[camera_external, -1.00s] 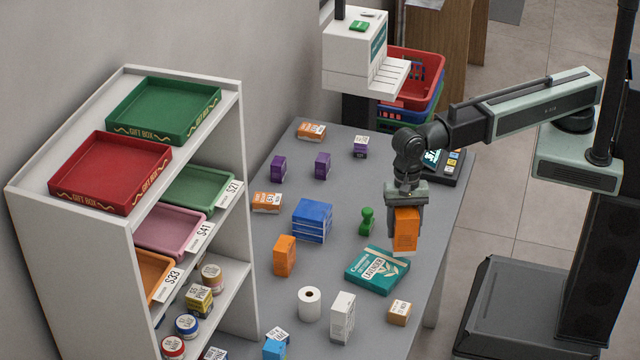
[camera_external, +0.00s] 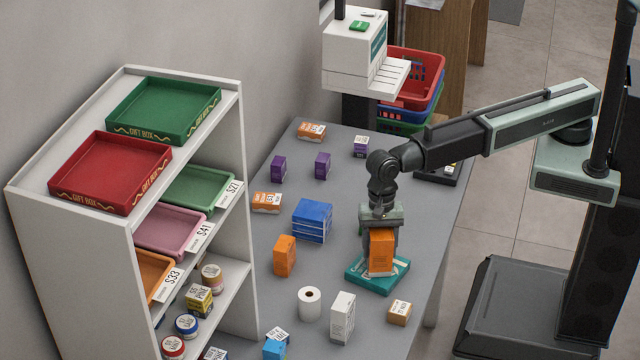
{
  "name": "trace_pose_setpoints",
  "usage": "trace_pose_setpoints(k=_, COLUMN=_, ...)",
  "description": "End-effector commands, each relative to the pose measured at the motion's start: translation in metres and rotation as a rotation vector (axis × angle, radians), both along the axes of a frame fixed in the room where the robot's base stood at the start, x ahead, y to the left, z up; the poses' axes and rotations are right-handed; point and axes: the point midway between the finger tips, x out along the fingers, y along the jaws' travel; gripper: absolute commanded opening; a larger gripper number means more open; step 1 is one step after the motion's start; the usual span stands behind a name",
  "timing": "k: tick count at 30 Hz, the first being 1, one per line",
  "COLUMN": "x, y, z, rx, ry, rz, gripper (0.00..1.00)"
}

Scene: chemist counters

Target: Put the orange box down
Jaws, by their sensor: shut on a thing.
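My gripper (camera_external: 380,232) points down and is shut on an orange box (camera_external: 381,253), which it holds upright. The box is in front of or over the teal lavender box (camera_external: 362,280), which lies flat on the grey counter. I cannot tell whether the orange box touches the teal box. Another orange box (camera_external: 284,255) stands on the counter to the left.
A blue stack of boxes (camera_external: 312,221), a white roll (camera_external: 309,304), a white carton (camera_external: 342,316) and a small tan box (camera_external: 399,312) stand nearby. The shelf unit (camera_external: 243,180) borders the counter on the left. Bare counter (camera_external: 335,265) lies left of the teal box.

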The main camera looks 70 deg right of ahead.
Motion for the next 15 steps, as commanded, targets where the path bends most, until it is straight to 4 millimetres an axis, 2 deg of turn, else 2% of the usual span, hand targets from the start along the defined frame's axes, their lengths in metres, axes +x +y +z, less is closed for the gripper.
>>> trace_pose_setpoints(k=3, x=0.0, y=0.0001, z=-0.0041, rx=0.0, ry=0.0, rz=0.0, gripper=0.05)
trace_pose_setpoints(k=4, x=0.0, y=0.0001, z=-0.0039, rx=0.0, ry=0.0, rz=0.0, gripper=0.57)
trace_pose_setpoints(k=6, x=-0.0001, y=0.0, z=-0.0026, rx=0.0, ry=0.0, rz=0.0, gripper=0.76)
trace_pose_setpoints(k=15, x=-0.0001, y=0.0, z=-0.0022, rx=0.0, ry=0.0, rz=0.0, gripper=0.76)
